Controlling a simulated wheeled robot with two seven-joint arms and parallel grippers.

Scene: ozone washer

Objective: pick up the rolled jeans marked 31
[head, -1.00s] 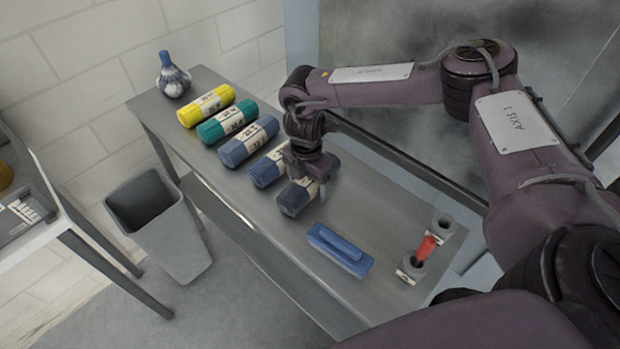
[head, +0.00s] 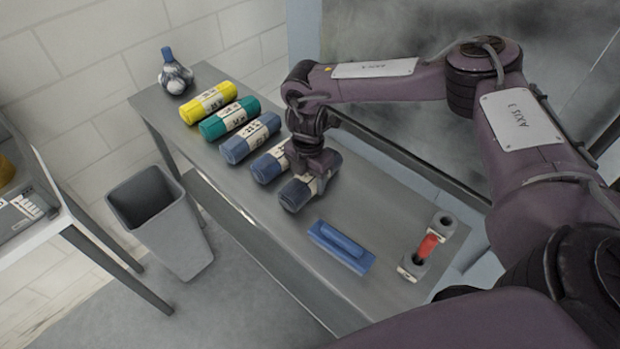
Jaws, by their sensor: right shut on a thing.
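Several rolled garments lie in a row on the grey metal table (head: 375,220). The nearest is a dark blue jeans roll (head: 293,196) with a pale label band. My right gripper (head: 312,178) is shut on it from above, across its middle, and hides much of the band. Both blue ends show. Whether the roll is clear of the table I cannot tell. Just behind it lies another blue roll (head: 266,168), partly covered by the gripper. Further back are a third blue roll (head: 236,150), a teal roll (head: 214,128) and a yellow roll (head: 195,112). The label numbers are too small to read.
A blue flat tool with a handle (head: 342,247) lies in front of the held roll. A grey holder with a red item (head: 427,246) stands at the right. A grey bin (head: 155,215) stands left of the table.

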